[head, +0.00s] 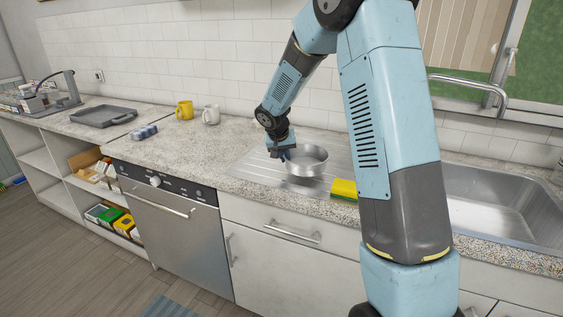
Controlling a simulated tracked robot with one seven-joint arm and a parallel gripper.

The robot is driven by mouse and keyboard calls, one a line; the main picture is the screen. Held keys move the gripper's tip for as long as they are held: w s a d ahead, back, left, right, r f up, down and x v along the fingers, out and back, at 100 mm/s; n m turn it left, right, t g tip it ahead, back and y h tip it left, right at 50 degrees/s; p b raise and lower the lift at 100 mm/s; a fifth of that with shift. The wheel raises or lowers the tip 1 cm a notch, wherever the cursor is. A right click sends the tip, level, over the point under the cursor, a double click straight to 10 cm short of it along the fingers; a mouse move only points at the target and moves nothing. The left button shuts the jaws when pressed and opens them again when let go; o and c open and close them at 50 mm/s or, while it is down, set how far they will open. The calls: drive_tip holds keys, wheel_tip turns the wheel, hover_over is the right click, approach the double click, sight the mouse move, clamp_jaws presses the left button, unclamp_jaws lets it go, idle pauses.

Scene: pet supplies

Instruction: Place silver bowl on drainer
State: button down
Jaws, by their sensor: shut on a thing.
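The silver bowl (307,161) is at the middle of the head view, over the grooved metal drainer (262,164) beside the sink. My gripper (285,156) is at the bowl's left rim and is shut on it. The bowl looks upright. Its lower edge is close to the drainer surface, but I cannot tell whether it touches. The fingertips are small and partly hidden at the rim.
A yellow and green sponge (344,189) lies at the drainer's front right. The sink basin (490,212) is to the right, partly behind my arm. A yellow mug (184,110), a white mug (211,115) and a grey tray (104,117) stand left.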

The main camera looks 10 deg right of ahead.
drive_tip(key=shift+f, duration=1)
drive_tip(key=shift+f, duration=0.1)
drive_tip(key=c, duration=1.2)
unclamp_jaws()
drive_tip(key=shift+c, duration=0.2)
